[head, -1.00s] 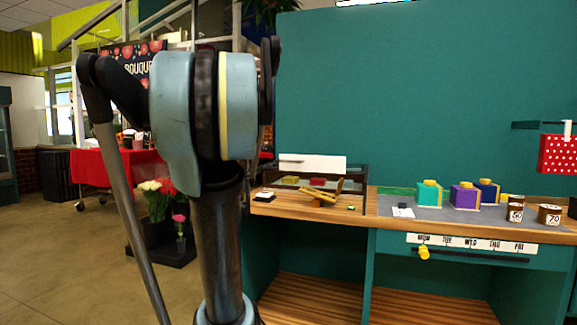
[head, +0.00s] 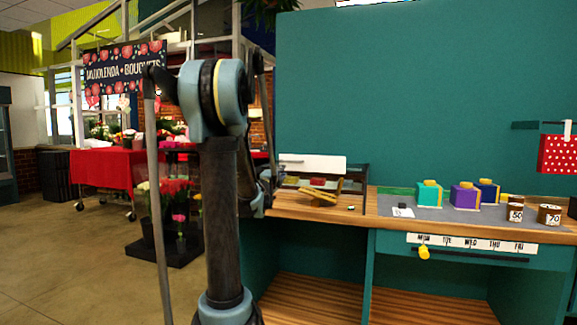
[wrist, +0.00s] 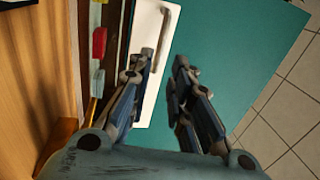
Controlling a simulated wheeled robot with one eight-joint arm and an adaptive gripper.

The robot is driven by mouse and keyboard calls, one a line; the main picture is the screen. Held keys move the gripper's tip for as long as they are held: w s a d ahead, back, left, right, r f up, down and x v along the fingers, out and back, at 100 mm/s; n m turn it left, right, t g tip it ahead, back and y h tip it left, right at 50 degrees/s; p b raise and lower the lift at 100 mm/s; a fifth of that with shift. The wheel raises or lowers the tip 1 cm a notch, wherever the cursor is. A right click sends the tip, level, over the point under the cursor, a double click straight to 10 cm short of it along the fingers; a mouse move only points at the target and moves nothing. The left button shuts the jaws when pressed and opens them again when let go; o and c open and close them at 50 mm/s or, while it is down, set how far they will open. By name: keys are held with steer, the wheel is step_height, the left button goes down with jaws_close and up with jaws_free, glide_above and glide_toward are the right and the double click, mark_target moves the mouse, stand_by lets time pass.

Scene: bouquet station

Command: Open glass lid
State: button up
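A dark-framed case (head: 362,172) stands at the back left of the wooden counter, with a white panel (head: 312,164) at its top. In the wrist view the white panel (wrist: 153,98) carries a long grey handle (wrist: 163,32). I cannot tell the glass part of the lid apart from the panel or case. My gripper (wrist: 163,60) is open and empty, its fingertips over the panel's edge near the handle's lower end. I cannot tell whether they touch. In the head view my arm hides most of the gripper by the case's left end.
A wooden stand (head: 322,196) sits in front of the case. Teal (head: 428,194) and purple (head: 464,200) boxes and small pots (head: 549,214) stand on the grey mat to the right. A green wall (head: 420,90) rises behind. Flower buckets (head: 175,190) stand left of the counter.

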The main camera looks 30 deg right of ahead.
steer(key=x, duration=1.3)
steer(key=shift+w+d+r, duration=0.1)
steer(key=shift+w+d, duration=0.15)
steer(key=shift+w, duration=0.1)
steer(key=shift+c, duration=0.3)
